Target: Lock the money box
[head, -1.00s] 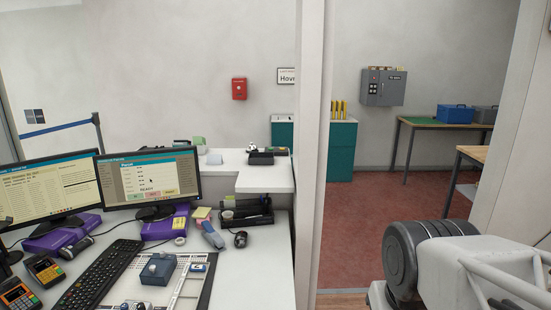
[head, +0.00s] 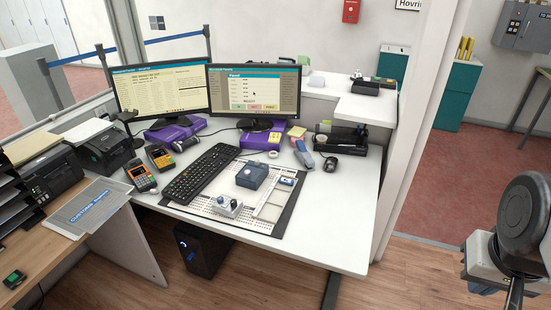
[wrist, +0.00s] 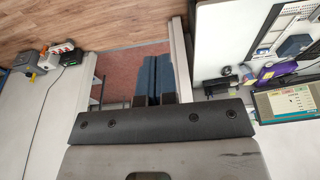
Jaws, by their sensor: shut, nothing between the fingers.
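A small blue-grey box (head: 252,176) with a round knob on top sits on the dark-edged mat (head: 279,222) on the white desk. It looks like the money box, though its lock is too small to make out. In the wrist view a blue block (wrist: 293,46), likely the same box, shows at the upper right on the mat. My gripper (wrist: 153,64) is shut and empty, its two blue fingers side by side. It is apart from the box, over the floor beside the desk. In the head view only my arm shows at the right; the fingers are not visible there.
A small white unit with knobs (head: 227,206) stands beside the box. A keyboard (head: 202,170), two monitors (head: 255,90), card terminals (head: 141,177) and a black organiser (head: 341,138) crowd the desk. A white wall post (head: 402,120) stands at its right. The desk's right front is clear.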

